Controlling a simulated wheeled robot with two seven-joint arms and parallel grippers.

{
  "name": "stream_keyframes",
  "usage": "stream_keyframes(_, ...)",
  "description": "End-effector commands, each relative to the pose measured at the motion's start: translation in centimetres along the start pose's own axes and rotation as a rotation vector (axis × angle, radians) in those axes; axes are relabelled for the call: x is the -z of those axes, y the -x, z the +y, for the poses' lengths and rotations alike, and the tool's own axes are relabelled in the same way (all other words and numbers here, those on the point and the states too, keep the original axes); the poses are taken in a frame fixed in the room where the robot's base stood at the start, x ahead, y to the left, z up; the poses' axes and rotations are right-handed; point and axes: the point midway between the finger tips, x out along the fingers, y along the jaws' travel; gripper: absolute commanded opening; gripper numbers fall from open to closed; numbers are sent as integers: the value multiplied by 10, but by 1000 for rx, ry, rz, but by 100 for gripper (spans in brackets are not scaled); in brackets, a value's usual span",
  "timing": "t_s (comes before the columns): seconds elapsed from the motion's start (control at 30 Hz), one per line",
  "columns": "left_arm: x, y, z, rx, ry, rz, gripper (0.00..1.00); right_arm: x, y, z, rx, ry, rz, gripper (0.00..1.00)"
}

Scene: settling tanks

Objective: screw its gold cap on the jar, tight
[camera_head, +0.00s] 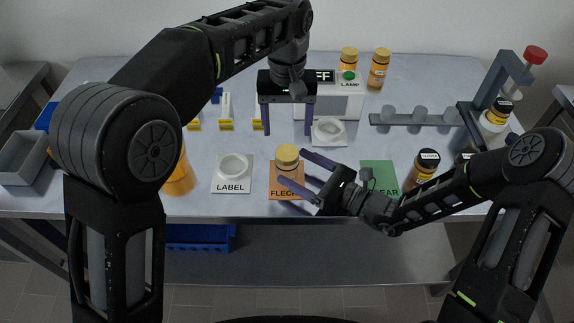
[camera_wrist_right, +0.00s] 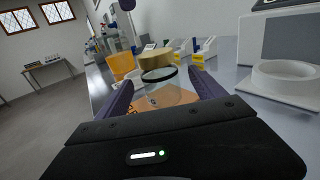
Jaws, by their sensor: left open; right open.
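The glass jar (camera_head: 290,172) stands upright on the orange FLECK card (camera_head: 278,191). Its gold cap (camera_head: 287,153) sits on top; how far it is screwed down I cannot tell. In the right wrist view the jar (camera_wrist_right: 168,92) stands ahead between my fingers, with a dark ring below the gold cap (camera_wrist_right: 155,59). My right gripper (camera_head: 297,178) is open, its fingers reaching in low from the right around the jar; contact is not clear. My left gripper (camera_head: 287,133) is open and empty, pointing down behind the jar, apart from the cap.
A white dish on the LABEL card (camera_head: 222,187) lies left of the jar; another white dish (camera_head: 329,132) lies behind. The green card (camera_head: 378,175) and a black-lidded jar (camera_head: 425,165) are right. A lamp box (camera_head: 330,105) stands behind. An amber container (camera_head: 180,180) stands left.

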Motion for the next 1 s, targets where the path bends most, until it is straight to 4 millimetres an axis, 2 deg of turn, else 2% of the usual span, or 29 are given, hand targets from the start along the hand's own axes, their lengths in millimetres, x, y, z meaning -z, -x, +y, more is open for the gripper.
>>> stream_keyframes(0.1,0,0,0,0,0,0,68,0,-18,1,-3,0,0,79)
stream_keyframes(0.23,0,0,0,0,0,0,68,0,-31,1,-2,-1,-1,79)
stream_keyframes(0.63,0,0,0,0,0,0,68,0,-36,0,1,-1,0,79)
stream_keyframes(1.0,0,0,0,0,0,0,68,0,-36,0,0,-1,0,49)
